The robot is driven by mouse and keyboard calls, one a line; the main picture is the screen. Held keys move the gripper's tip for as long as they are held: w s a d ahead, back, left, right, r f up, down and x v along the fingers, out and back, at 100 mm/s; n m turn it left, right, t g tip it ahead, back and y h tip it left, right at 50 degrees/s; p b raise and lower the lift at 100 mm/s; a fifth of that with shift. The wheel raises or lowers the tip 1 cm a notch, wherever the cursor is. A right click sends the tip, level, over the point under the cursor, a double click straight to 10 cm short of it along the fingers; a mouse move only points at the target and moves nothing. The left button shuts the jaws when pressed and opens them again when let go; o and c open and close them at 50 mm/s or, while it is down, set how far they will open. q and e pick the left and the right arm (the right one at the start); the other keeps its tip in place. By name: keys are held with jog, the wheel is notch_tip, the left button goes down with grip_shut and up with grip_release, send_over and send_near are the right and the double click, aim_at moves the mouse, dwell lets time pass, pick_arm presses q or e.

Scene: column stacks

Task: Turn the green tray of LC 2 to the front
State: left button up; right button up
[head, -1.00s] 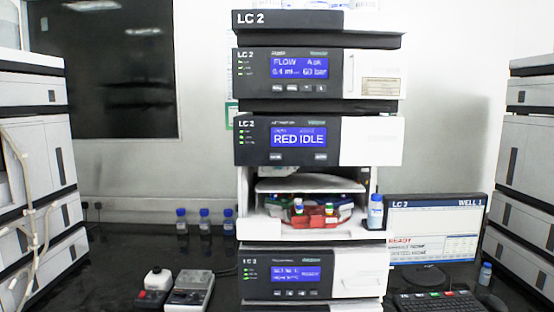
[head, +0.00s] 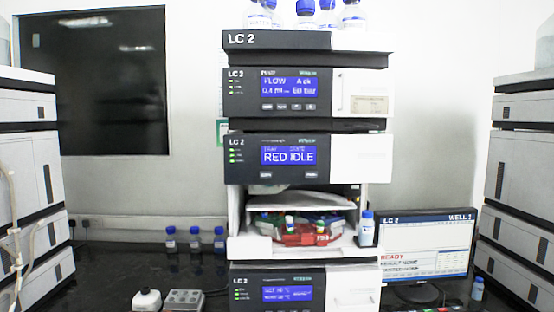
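The LC 2 stack (head: 308,40) stands in the middle of the head view. Its autosampler module (head: 308,158) shows "RED IDLE" on a blue display. Below that display the sampler bay is open, with a carousel inside. The red tray (head: 298,236) of the carousel faces the front and carries small vials. Behind it, greenish and bluish parts show only in slivers, so I cannot clearly tell which one is the green tray. Neither of my grippers is in the head view.
A blue-capped bottle (head: 366,228) stands at the bay's right edge. Several bottles (head: 195,238) stand on the dark bench at left. A monitor (head: 427,246) reading "READY" is at right. Other stacks (head: 28,160) flank both sides.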

pick_arm(q)
grip_shut()
dwell(1.1)
